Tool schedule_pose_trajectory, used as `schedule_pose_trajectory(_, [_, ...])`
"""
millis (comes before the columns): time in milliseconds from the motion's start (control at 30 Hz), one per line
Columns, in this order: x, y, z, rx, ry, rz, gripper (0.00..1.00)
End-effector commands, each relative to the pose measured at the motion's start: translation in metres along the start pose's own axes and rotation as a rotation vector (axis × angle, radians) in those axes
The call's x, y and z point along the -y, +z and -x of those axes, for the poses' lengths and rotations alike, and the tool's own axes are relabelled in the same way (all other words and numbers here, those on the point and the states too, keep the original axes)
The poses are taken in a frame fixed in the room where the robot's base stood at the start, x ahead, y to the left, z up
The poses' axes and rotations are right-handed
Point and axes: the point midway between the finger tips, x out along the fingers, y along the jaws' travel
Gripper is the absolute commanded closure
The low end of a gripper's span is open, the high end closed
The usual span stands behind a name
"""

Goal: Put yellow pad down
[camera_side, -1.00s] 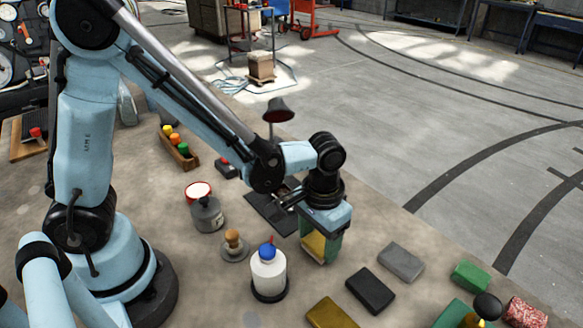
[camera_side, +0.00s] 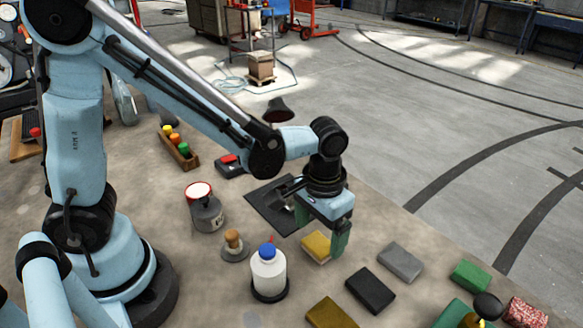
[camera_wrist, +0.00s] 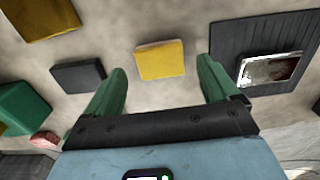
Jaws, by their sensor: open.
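The yellow pad (camera_side: 317,246) lies flat on the tabletop, between the black mat and the row of other pads. It also shows in the wrist view (camera_wrist: 160,60), lying between and beyond my two green fingers without touching them. My gripper (camera_side: 322,228) is open and empty just above the pad, its fingers spread wide to either side of it. In the wrist view my gripper (camera_wrist: 163,88) shows a clear gap between the fingers.
A black pad (camera_side: 370,290), a grey pad (camera_side: 401,262) and a mustard pad (camera_side: 331,314) lie nearby. A white bottle with a blue cap (camera_side: 268,272) stands left of the yellow pad. The black mat (camera_side: 268,207) lies behind. A green pad (camera_side: 470,275) is at right.

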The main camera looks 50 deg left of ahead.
Motion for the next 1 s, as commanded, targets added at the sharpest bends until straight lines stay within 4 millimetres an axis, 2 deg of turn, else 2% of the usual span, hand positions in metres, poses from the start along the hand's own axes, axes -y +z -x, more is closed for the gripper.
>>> schedule_pose_trajectory(300, [0.000, 0.000, 0.050, 0.000, 0.000, 0.000, 0.12])
schedule_pose_trajectory(500, [0.000, 0.000, 0.077, 0.000, 0.000, 0.000, 0.12])
schedule_pose_trajectory(833, [0.004, 0.001, 0.097, -0.015, 0.005, 0.002, 0.12])
schedule_pose_trajectory(1000, [0.030, 0.006, 0.104, -0.121, 0.034, 0.007, 0.12])
